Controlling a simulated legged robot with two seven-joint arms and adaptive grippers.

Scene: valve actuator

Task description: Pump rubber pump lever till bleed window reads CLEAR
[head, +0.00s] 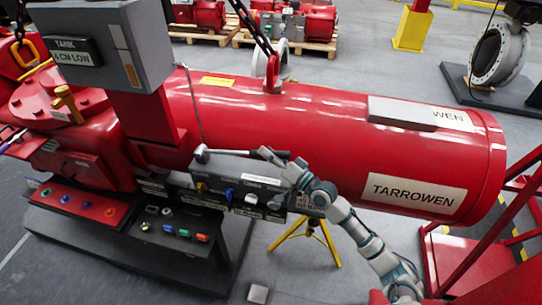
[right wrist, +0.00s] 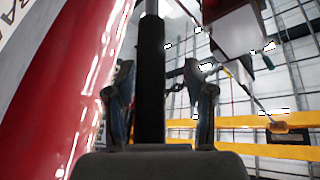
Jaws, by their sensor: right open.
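The pump lever (head: 230,153) has a black grip and a pale round end, and it lies roughly level above the grey control panel in the head view. My right gripper (head: 271,156) is at the right part of this lever. In the right wrist view the black lever grip (right wrist: 151,80) stands between the two spread fingers of my open right gripper (right wrist: 160,98), with gaps visible on both sides. I cannot make out a bleed window or its reading.
A red cylinder (head: 330,140) marked TARROWEN lies behind the lever. The grey panel (head: 240,190) carries coloured knobs. A grey box (head: 135,45) has a display reading TANK and CM LOW. A thin rod (head: 194,105) rises beside the lever. A yellow stand (head: 308,235) is below.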

